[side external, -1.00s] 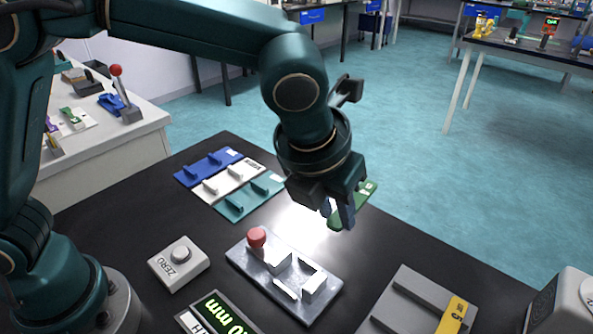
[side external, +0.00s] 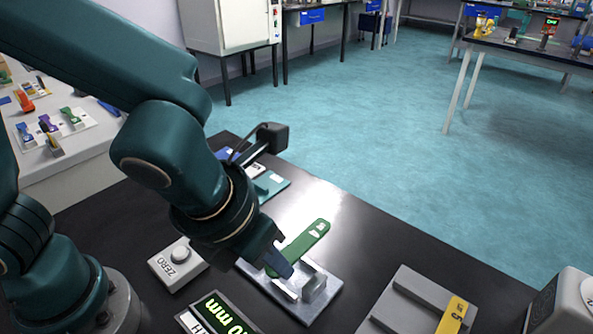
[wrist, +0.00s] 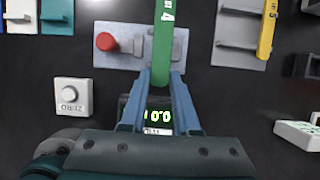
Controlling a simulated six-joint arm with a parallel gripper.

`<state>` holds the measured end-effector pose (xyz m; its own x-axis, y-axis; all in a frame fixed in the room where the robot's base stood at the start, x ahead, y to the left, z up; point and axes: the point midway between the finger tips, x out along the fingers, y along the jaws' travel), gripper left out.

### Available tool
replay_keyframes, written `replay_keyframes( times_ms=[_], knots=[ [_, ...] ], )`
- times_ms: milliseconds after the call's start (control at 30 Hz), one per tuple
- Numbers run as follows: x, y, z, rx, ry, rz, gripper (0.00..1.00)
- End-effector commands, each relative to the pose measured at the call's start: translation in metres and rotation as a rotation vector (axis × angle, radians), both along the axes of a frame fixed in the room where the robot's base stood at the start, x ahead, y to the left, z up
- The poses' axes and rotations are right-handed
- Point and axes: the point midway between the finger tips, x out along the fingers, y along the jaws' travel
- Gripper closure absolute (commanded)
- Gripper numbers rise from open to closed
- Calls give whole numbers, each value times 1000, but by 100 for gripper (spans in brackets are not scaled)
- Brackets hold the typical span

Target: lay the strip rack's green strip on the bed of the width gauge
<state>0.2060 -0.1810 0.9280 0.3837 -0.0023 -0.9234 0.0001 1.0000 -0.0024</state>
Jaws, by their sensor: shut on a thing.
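The green strip (side external: 304,240) is held by my gripper (side external: 277,268), whose fingers are shut on one end of it. The strip reaches out over the width gauge (side external: 322,296), a grey metal plate with raised blocks. In the wrist view, the strip (wrist: 164,35) runs up from between my blue fingers (wrist: 159,80) and crosses the gauge plate (wrist: 122,60), to the right of the gauge's red knob (wrist: 105,41). I cannot tell whether the strip touches the bed. In the side view my gripper hides the knob and part of the plate.
The white ZERO button box (side external: 178,263) and a green-lit display (side external: 222,316) stand close to the gauge. Bare black table lies beyond the gauge.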

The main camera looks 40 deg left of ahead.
Motion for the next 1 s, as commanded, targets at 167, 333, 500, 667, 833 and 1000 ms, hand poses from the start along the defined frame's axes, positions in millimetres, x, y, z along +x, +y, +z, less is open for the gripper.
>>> replay_keyframes(
  times_ms=[167,333,500,667,833,1000],
  knots=[
    [0,0,-8,3,0,0,100],
    [0,0,-23,4,2,1,100],
    [0,0,-39,4,1,0,100],
    [0,0,-50,4,0,1,100],
    [0,0,-56,1,1,-1,100],
    [0,0,-58,0,0,-1,100]
  ],
)
